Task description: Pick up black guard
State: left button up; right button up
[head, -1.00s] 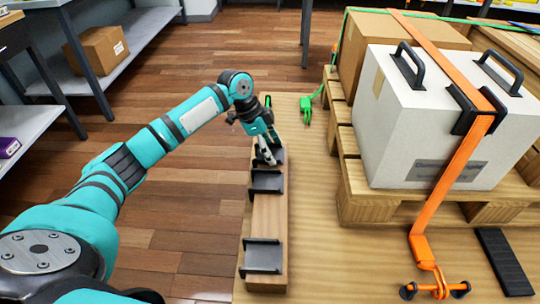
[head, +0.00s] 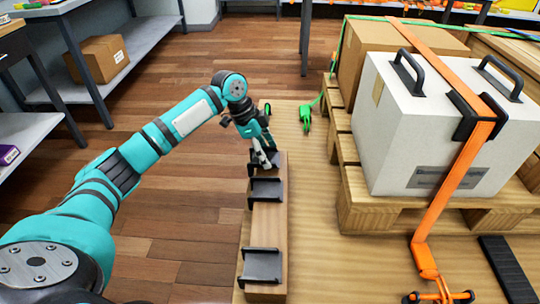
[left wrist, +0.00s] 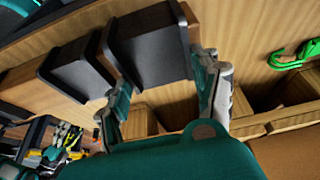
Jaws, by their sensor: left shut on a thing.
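Several black L-shaped guards sit in a row on a narrow wooden block (head: 268,222): a near one (head: 262,265), a middle one (head: 266,188) and a far one (head: 254,158). My left gripper (head: 265,160) is at the far guard, its fingers pointing down. In the left wrist view my left gripper (left wrist: 168,88) has a finger on either side of this black guard (left wrist: 150,45) and is shut on it. The guard still appears to be at the block, and its contact there cannot be told. My right gripper is out of view.
A white box (head: 400,130) with black handles stands on a pallet (head: 375,210) at the right, under an orange strap (head: 452,185). A green hook (head: 306,117) lies past the block. Another black strip (head: 505,265) lies at the lower right. Shelving stands at the left.

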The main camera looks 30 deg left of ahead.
pick_arm(q)
jog(key=s+a+r+p, duration=0.1)
jog(key=s+a+r, duration=0.1)
jog(key=a, duration=0.3)
jog(key=s+a+r+p, duration=0.1)
jog(key=s+a+r, duration=0.2)
jog(key=a+r, duration=0.2)
jog(key=shift+s+a, duration=0.3)
jog(key=shift+a, duration=0.5)
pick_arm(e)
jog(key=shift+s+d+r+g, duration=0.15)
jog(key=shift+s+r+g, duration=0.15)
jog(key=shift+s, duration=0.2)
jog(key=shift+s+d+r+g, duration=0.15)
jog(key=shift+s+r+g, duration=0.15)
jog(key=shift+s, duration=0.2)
